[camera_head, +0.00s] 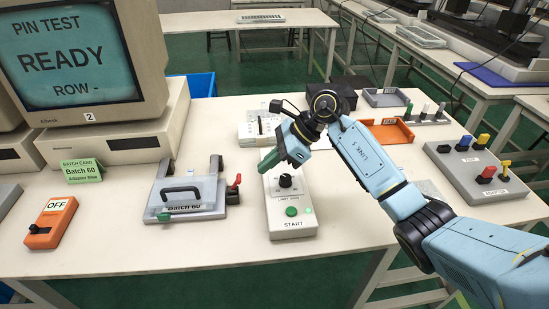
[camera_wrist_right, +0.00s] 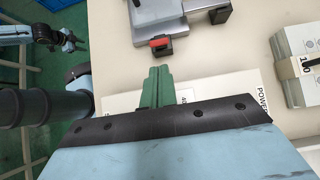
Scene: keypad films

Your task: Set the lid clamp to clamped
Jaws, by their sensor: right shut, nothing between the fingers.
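The test fixture (camera_head: 160,208) has a clear lid (camera_head: 203,185) that appears down, with a black handle across it and a "Batch 60" label beneath. The lid clamp (camera_head: 235,183), a red-tipped lever on a dark mount, is at the fixture's right side and stands up in the head view. Its red tip also shows in the right wrist view (camera_wrist_right: 160,41). My right gripper (camera_head: 268,163) has green fingers, shut and empty, above the START box, right of the clamp and apart from it. The fingers show in the wrist view (camera_wrist_right: 158,72). My left gripper is not identifiable.
The START box (camera_head: 292,224) with a black knob and green button lies under my right gripper. An orange OFF switch box (camera_head: 52,222) and a monitor (camera_head: 75,60) are at left. A keyed panel (camera_head: 480,190) is at right. Front table is clear.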

